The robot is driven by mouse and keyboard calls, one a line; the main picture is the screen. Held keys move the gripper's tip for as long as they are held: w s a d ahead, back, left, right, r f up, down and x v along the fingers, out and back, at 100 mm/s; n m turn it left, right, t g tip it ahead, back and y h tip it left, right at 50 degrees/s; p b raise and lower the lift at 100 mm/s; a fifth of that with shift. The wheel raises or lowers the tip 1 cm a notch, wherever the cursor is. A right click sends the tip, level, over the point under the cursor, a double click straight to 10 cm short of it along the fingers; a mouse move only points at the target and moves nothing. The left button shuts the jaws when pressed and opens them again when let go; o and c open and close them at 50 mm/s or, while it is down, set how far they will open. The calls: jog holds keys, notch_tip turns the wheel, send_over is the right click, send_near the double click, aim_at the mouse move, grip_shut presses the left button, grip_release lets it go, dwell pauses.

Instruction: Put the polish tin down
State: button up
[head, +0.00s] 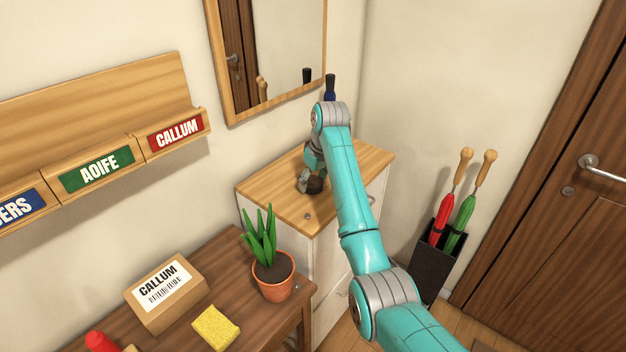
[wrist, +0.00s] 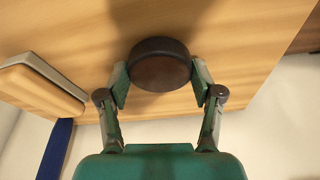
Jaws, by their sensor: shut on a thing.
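The polish tin (wrist: 160,64) is a dark brown, round, flat tin with a darker rim. In the wrist view it sits between the two fingertips of my gripper (wrist: 160,84), which is shut on it. Below it is the pale wooden top of the white cabinet (head: 275,194). In the head view my gripper (head: 311,184) is low over this top, and the tin is mostly lost among the dark fingers. Whether the tin touches the wood I cannot tell.
A blue thing with a black top (head: 330,88) stands behind my arm. A wood-and-white block (wrist: 40,85) lies left in the wrist view. A small grey disc (head: 307,216) is near the cabinet's front corner. A potted plant (head: 272,265) stands close by on the brown table.

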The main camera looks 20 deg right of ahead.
jog(key=shift+f, duration=0.15)
jog(key=o, duration=1.2)
jog(key=shift+c, duration=0.2)
